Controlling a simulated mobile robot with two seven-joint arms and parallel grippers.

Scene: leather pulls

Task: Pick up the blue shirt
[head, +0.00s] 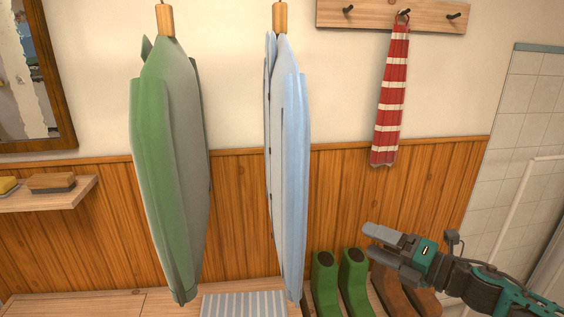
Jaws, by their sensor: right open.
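The light blue shirt (294,150) hangs from a wooden hanger piece (280,18) in the middle of the head view. It is seen nearly edge-on and its lower end reaches down near the bench. A green shirt (168,150) hangs to its left with a gap between them. My right gripper (372,242) is open and empty, to the right of the blue shirt's lower part and apart from it in the picture. Its fingers point left. My left gripper is not in view.
Green boots (325,280) and brown boots (388,290) stand below my right gripper. A red-and-white striped scarf (390,100) hangs from a peg rack (428,16). A striped cloth (243,304) lies on the bench (120,304). A shelf (50,196) with brushes is at left.

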